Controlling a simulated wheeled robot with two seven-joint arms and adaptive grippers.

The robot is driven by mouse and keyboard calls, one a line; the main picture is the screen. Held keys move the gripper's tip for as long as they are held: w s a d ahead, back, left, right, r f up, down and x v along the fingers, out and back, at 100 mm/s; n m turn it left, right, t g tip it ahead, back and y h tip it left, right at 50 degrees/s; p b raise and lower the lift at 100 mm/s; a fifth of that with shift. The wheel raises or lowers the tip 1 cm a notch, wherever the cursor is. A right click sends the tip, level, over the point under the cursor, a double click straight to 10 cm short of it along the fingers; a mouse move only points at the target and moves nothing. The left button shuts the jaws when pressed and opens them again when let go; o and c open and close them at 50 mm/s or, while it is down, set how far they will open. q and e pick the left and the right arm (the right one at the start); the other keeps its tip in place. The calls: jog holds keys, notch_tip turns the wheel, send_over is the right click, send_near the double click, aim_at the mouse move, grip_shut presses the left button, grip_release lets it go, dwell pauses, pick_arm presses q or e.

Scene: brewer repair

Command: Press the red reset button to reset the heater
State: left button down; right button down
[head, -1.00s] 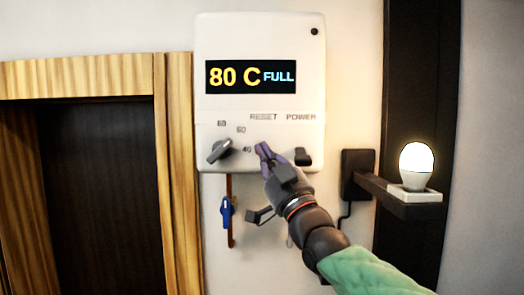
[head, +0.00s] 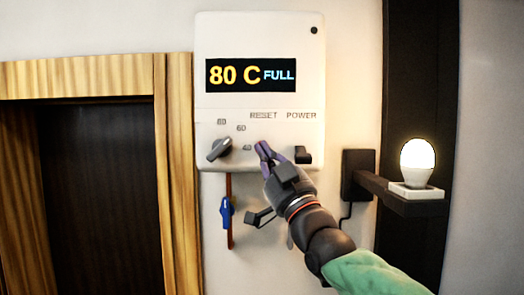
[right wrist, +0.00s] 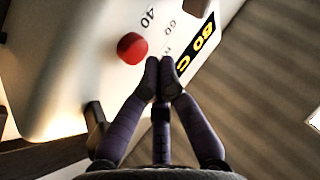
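The white heater unit (head: 260,40) hangs on the wall with a display reading "80 C FULL". The red reset button (right wrist: 132,48) shows in the right wrist view, just beyond and left of my fingertips, with a gap in the picture. In the head view the button is hidden behind my right gripper, under the RESET label. My right gripper (head: 264,150) is in front of the panel; its fingertips are together and hold nothing, as the right wrist view (right wrist: 159,75) also shows. My left gripper is not in view.
A temperature knob (head: 219,149) is left of my gripper and a black power switch (head: 303,155) right of it. A blue-handled valve (head: 226,211) hangs below. A lit bulb (head: 417,163) stands on a bracket at right. A wooden door frame (head: 178,180) is at left.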

jog(key=s+b, duration=0.3)
jog(key=s, duration=0.2)
jog(key=shift+b, duration=0.35)
dwell(0.7)
